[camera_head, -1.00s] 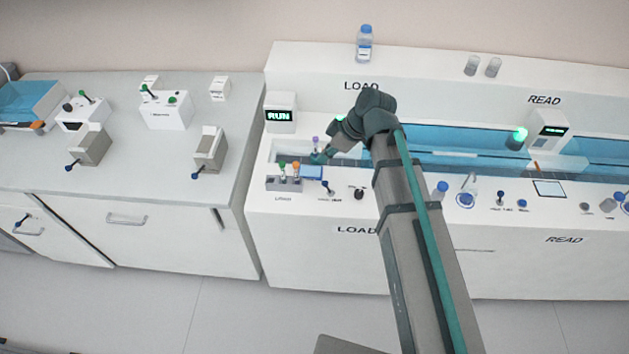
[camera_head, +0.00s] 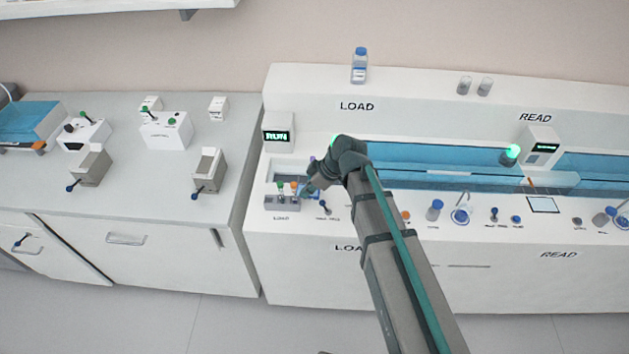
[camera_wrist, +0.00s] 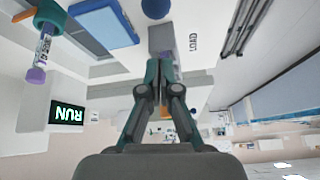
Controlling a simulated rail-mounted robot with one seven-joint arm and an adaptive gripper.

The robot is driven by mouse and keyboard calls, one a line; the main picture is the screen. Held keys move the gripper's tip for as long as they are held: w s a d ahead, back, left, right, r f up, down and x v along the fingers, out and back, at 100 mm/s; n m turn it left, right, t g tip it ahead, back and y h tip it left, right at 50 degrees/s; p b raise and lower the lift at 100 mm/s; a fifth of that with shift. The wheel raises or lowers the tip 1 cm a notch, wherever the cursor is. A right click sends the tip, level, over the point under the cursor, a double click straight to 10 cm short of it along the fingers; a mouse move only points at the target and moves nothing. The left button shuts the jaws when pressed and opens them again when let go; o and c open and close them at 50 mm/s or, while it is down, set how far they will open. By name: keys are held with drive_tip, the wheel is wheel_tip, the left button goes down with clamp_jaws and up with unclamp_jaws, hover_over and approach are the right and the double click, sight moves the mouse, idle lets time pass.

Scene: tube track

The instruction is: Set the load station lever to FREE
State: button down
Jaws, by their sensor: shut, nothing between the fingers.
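The load station lever (camera_head: 323,205) has a blue ball knob and stands on the front ledge of the LOAD station. In the head view its knob leans to the left, and the small label below it is too blurred to read. My gripper (camera_head: 307,189) is shut and empty, just left of and behind the lever, above the blue pad. In the wrist view my gripper's fingertips (camera_wrist: 159,64) are together. A blue ball (camera_wrist: 155,8) at the top edge there looks like the lever's knob, apart from the fingers. The lever's shaft is not visible in that view.
A purple-capped tube (camera_wrist: 42,55) and the blue pad (camera_wrist: 105,22) show close to my gripper in the wrist view. The LOAD display (camera_head: 277,135) reads RUN.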

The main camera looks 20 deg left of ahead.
drive_tip(key=shift+a+f, duration=0.4)
drive_tip(key=shift+f, duration=0.15)
drive_tip(key=d+p, duration=0.1)
drive_tip(key=d, duration=0.1)
drive_tip(key=shift+d+f, duration=0.1)
drive_tip(key=shift+d, duration=0.3)
drive_tip(key=shift+d+f+p, duration=0.25)
drive_tip(key=shift+d+p, duration=0.15)
drive_tip(key=shift+d, duration=0.25)
drive_tip(key=shift+f+y+b, duration=0.1)
drive_tip(key=shift+y+b, duration=0.2)
drive_tip(key=shift+b, duration=0.3)
